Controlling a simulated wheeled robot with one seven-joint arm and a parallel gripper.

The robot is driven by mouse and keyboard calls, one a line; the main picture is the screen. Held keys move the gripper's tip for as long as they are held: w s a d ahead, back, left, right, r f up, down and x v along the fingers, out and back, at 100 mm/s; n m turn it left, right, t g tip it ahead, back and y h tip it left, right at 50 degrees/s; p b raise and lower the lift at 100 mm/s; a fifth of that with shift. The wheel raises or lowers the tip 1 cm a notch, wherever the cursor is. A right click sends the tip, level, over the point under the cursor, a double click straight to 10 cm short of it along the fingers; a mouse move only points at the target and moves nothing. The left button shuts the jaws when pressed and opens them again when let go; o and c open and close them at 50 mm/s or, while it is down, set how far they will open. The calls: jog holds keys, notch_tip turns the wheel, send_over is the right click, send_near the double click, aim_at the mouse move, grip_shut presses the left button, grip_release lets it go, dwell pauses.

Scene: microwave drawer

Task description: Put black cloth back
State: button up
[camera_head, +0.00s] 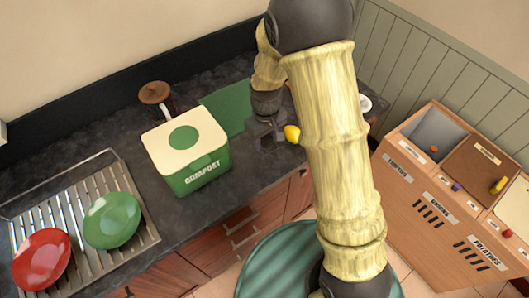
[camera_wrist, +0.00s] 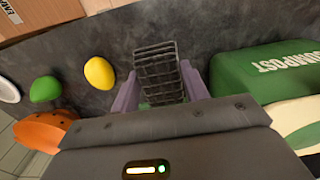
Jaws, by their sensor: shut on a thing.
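The black cloth (camera_wrist: 158,70) has a pale grid pattern and stands between the two purple fingers of my gripper (camera_wrist: 161,88) in the wrist view. My gripper is shut on it. In the head view my gripper (camera_head: 268,128) is low over the dark counter, between the compost bin and the lemon. The cloth is small and dark there and hard to tell from the gripper and counter. Whether the cloth touches the counter cannot be told.
A green compost bin (camera_head: 205,170) stands left of my gripper; a yellow lemon (camera_head: 292,133) lies right of it. A green board (camera_head: 226,107) is behind. A drying rack (camera_head: 95,190) holds red and green plates. A wooden vegetable bin (camera_head: 430,215) stands right.

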jog(key=shift+w, duration=0.1)
jog(key=shift+s+d, duration=0.1)
jog(key=shift+s, duration=0.2)
jog(key=shift+s+f, duration=0.1)
jog(key=shift+f, duration=0.2)
jog(key=p, duration=0.2)
send_over(266, 162)
notch_tip(266, 162, down, 5)
jog(key=shift+f, duration=0.1)
jog(key=shift+f+p, duration=0.4)
jog(key=shift+f, duration=1.65)
jog(key=shift+f, duration=0.1)
